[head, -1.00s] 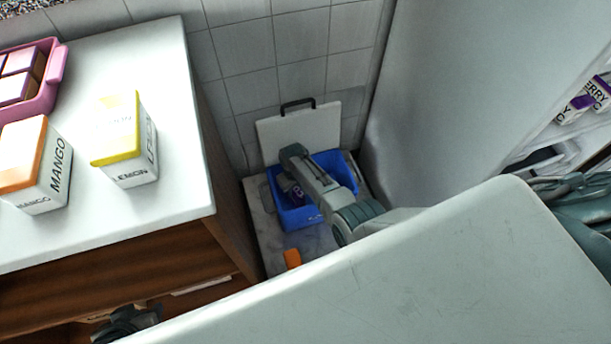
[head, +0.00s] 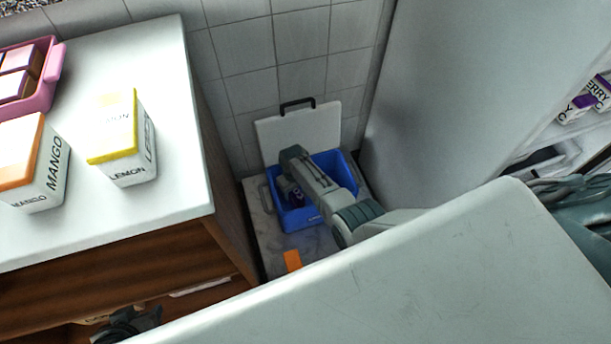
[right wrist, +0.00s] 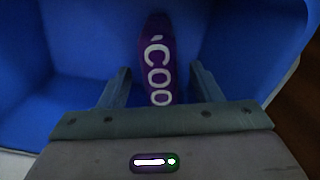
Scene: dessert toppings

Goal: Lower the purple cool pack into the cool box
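The blue cool box (head: 333,162) stands on the low surface between the wooden counter and the white cabinet wall. The purple cool pack (right wrist: 158,62) is inside the box, with white letters facing my right wrist camera. It also shows as a small dark purple patch in the head view (head: 297,195), mostly hidden by my right arm. My right gripper (right wrist: 160,85) reaches down into the box. Its fingers stand apart on either side of the pack, with a visible gap on each side. A dark part at the bottom left (head: 128,326) looks like my left gripper; its fingers are unclear.
A white lid (head: 300,132) with a dark handle leans against the tiled wall behind the box. An orange item (head: 292,261) lies in front. Mango (head: 40,165) and lemon (head: 125,140) cartons and a pink tray (head: 48,90) stand on the counter. A white panel fills the foreground.

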